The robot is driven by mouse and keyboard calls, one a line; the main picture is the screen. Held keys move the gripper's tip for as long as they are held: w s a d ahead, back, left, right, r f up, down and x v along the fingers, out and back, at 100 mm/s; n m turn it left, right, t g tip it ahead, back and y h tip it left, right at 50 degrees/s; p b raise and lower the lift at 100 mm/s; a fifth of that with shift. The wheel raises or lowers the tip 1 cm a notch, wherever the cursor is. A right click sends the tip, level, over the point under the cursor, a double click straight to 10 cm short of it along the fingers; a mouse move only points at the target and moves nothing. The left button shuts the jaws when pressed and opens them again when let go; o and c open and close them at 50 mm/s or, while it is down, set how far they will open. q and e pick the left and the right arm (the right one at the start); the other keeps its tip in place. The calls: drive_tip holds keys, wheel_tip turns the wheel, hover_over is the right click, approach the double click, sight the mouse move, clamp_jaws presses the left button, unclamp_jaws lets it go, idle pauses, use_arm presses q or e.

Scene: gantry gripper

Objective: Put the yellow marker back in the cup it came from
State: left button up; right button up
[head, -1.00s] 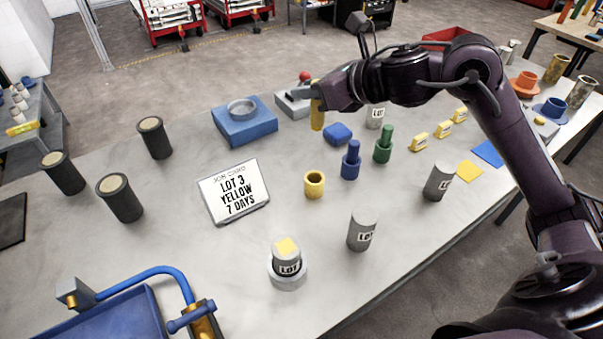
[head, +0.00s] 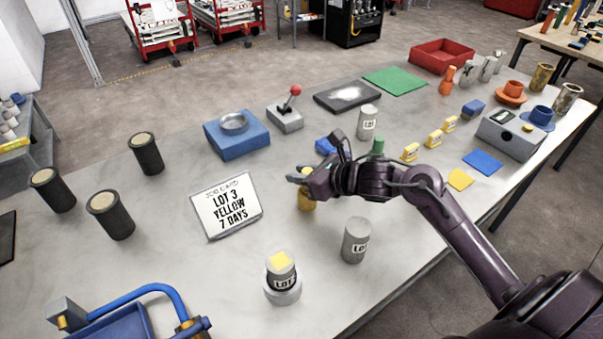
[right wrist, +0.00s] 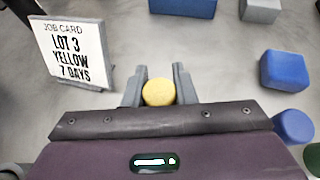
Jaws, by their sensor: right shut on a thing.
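In the right wrist view the marker's round top (right wrist: 158,92) sits between the two grey fingers (right wrist: 158,85). The marker looks upright. The green marker (head: 378,146) stands behind my right arm; the blue marker's top (right wrist: 293,126) shows at the right of the wrist view. My left gripper is out of view.
A job card (head: 226,206) stands left of the yellow cup. Grey LOT cylinders stand in front (head: 355,240) and behind (head: 367,123). A blue block (head: 326,146) and a blue base with a ring (head: 237,140) lie behind. The table between card and cup is clear.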

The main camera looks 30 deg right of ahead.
drive_tip(key=shift+f, duration=0.15)
drive_tip(key=shift+f, duration=0.2)
drive_tip(key=o, duration=1)
drive_tip(key=shift+r, duration=0.1)
drive_tip(key=shift+r, duration=0.2)
drive_tip(key=shift+s+d, duration=0.2)
drive_tip(key=shift+s, duration=0.1)
drive_tip(key=b+v, duration=0.2)
drive_tip(key=v, duration=0.9)
drive_tip(key=shift+s+r, duration=0.15)
